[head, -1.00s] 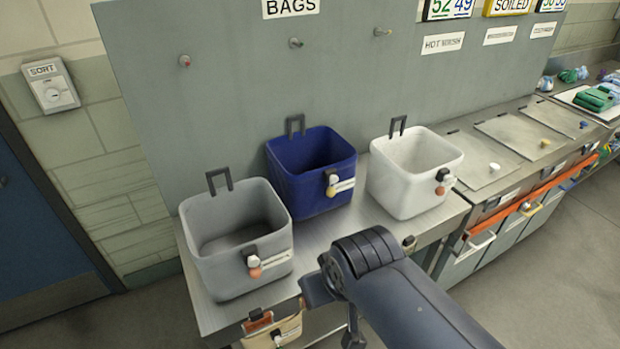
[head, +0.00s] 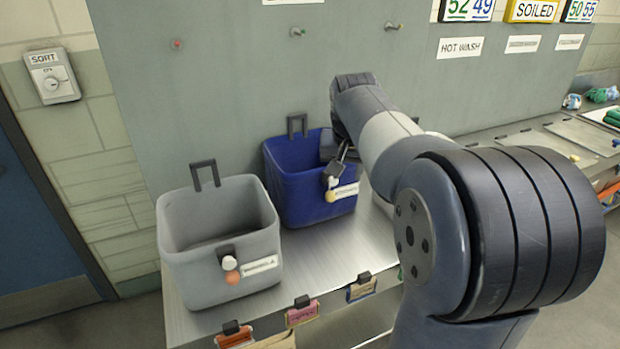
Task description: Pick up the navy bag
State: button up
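The navy bag (head: 297,190) stands upright and open-topped on the metal bench, with a dark loop handle (head: 297,124) at its back rim. A pale tag (head: 343,190) with white and yellow knobs is on its front. My arm reaches in from the right, and my gripper (head: 338,165) is at the bag's front right rim, just above the tag. My wrist covers the bag's right side. The fingers are small and dark against the bag, so I cannot tell whether they are open, or whether they touch it.
A grey bag (head: 218,240) with a similar handle stands to the left, close to the navy one. The white bag on the right is almost wholly hidden behind my arm. The bench (head: 310,260) is clear in front of the navy bag. A pegged wall panel (head: 230,80) rises behind.

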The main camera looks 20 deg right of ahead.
aim_at(297, 185)
jog(key=i+l+u, duration=0.2)
jog(key=l+u, duration=0.15)
jog(key=l, duration=0.35)
jog(key=i+l+u, duration=0.15)
jog(key=l+u, duration=0.15)
jog(key=l, duration=0.45)
jog(key=l+u, duration=0.35)
jog(key=l, duration=0.4)
jog(key=i, duration=0.05)
